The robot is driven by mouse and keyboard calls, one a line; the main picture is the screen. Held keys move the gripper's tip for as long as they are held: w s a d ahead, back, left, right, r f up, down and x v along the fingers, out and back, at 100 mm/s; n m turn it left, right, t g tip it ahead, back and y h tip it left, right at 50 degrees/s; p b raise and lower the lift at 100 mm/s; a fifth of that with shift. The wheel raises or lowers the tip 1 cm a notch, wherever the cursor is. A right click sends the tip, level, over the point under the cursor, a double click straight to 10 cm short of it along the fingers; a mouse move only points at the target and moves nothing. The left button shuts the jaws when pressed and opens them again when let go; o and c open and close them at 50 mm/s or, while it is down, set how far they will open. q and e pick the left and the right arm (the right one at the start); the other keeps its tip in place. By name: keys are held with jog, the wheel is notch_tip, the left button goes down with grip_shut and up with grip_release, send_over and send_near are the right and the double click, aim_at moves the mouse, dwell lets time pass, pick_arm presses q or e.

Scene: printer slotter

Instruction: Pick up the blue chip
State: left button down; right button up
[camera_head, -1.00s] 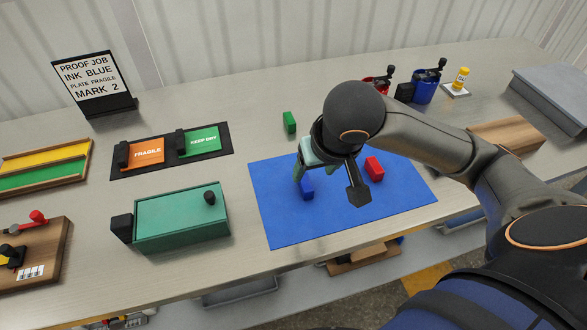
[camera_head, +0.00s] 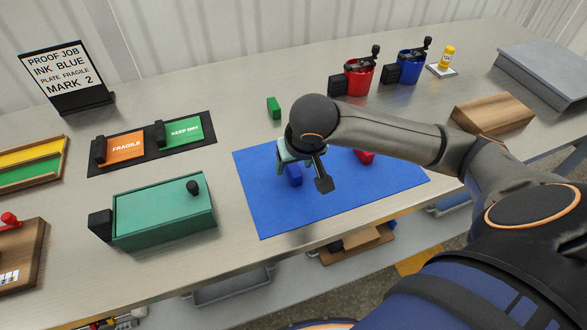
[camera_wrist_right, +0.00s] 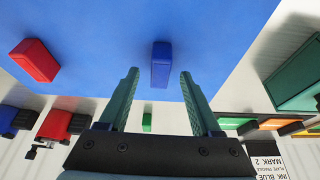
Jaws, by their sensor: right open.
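The blue chip (camera_head: 293,175) is a small blue block standing on the blue mat (camera_head: 264,213). My right gripper (camera_head: 287,160) is over the left part of the mat, right beside the chip in the head view, and hides part of it. In the right wrist view, the blue chip (camera_wrist_right: 161,65) lies between the lines of the two open fingers (camera_wrist_right: 158,85), near their tips. The fingers show a gap on both sides of it, and nothing is gripped. My left gripper is not in view.
A red block (camera_head: 365,157) lies on the mat behind my right arm. A green block (camera_head: 273,107) stands on the table behind the mat. A green box (camera_head: 165,212) is left of the mat. Red (camera_head: 359,78) and blue (camera_head: 411,67) pots stand at the back.

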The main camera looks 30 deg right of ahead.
jog(key=shift+w+f, duration=0.1)
jog(key=shift+f, duration=0.2)
jog(key=shift+c, duration=0.3)
grip_shut()
